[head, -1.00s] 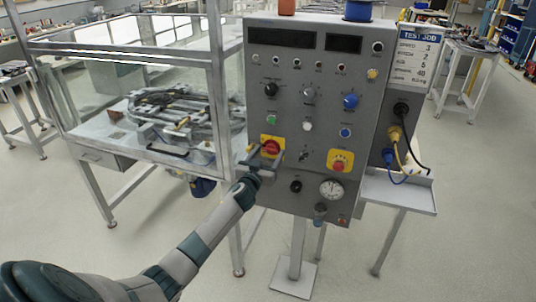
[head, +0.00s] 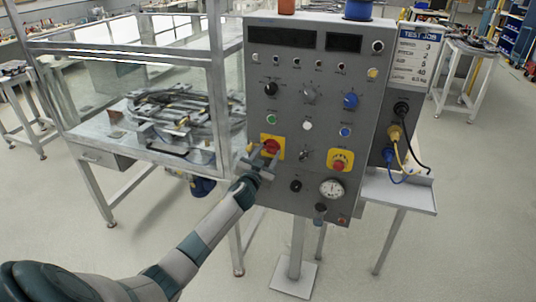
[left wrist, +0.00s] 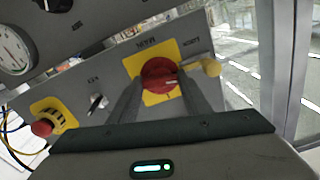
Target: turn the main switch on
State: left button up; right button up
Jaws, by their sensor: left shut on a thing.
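The main switch (head: 272,147) is a red rotary knob on a yellow square plate at the lower left of the grey control panel. It also shows in the left wrist view (left wrist: 160,75), with a pale mark on its right side. My left gripper (head: 265,158) is at the switch, its two fingers on either side of the red knob and shut on it. In the left wrist view the fingers (left wrist: 160,92) reach up to the knob from below and hide part of the yellow plate. My right gripper is not in view.
A red emergency button (head: 339,161) on yellow sits to the right, above a round gauge (head: 331,188). A small toggle (head: 306,154) lies between. A clear-walled enclosure with the ring track (head: 180,108) stands left of the panel. A small shelf (head: 400,193) juts out at right.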

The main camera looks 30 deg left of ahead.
pick_arm(q)
jog(key=m, duration=0.4)
jog(key=shift+m, duration=0.3)
jog(key=m, duration=0.3)
jog(key=shift+m, duration=0.3)
jog(key=m, duration=0.5)
jog(key=shift+m, duration=1.1)
jog(key=o, duration=1)
jog(key=shift+o, duration=0.2)
jog(key=shift+s, duration=0.1)
